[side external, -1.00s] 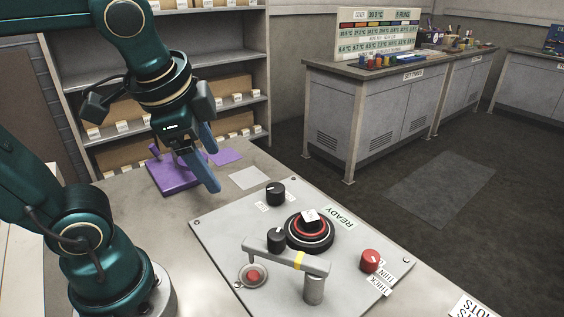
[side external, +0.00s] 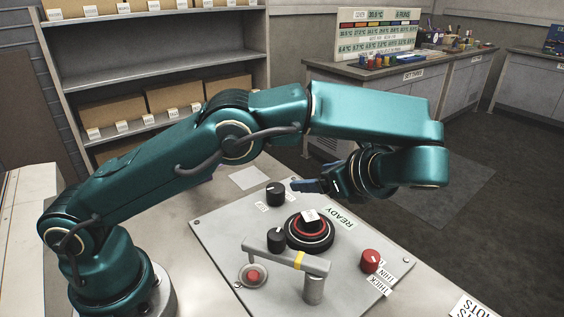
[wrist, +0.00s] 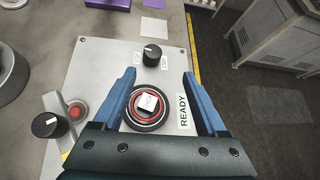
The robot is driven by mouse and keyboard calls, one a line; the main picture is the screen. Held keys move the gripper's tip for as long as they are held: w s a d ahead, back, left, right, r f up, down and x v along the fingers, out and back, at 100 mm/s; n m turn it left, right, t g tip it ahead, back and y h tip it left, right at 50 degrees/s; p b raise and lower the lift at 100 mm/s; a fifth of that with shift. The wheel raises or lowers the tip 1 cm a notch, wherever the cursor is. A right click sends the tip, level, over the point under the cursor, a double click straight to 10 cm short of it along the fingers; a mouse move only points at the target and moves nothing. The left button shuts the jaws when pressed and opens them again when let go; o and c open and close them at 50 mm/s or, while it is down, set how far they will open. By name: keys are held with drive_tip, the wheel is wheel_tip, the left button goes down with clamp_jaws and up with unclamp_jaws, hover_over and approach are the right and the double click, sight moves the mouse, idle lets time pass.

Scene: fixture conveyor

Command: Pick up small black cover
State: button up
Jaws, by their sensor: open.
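My gripper (side external: 308,186) is above the grey panel, its blue fingers pointing left in the side view. In the wrist view my gripper (wrist: 158,75) is open and empty. A black knob-like piece with a white line (side external: 275,194) stands near the panel's back edge; it also shows just beyond the fingertips (wrist: 152,55). A second black piece (side external: 277,240) stands by the grey bar, at left in the wrist view (wrist: 47,125). A round black dial with a red ring (side external: 310,237) lies lower between the fingers (wrist: 147,107). I cannot tell which black piece is the cover.
The grey panel (side external: 222,232) also carries a grey bar on a post (side external: 315,288), a red button (side external: 253,276) and a red knob (side external: 371,260). A white sheet (side external: 250,178) lies behind it. A purple block (wrist: 108,4) is at the wrist view's top edge.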

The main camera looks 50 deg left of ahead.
sight(311, 216)
drive_tip(key=shift+m+t+y, duration=0.3)
drive_tip(key=shift+m+y, duration=0.2)
drive_tip(key=shift+m, duration=0.4)
drive_tip(key=d+f, duration=0.1)
drive_tip(key=f, duration=0.1)
drive_tip(key=d+f, duration=0.1)
drive_tip(key=f, duration=0.1)
drive_tip(key=d+f, duration=0.1)
drive_tip(key=f, duration=0.1)
drive_tip(key=shift+s, duration=0.35)
drive_tip(key=shift+s+d+f, duration=0.2)
drive_tip(key=shift+f, duration=0.3)
drive_tip(key=shift+x, duration=2.4)
clamp_jaws()
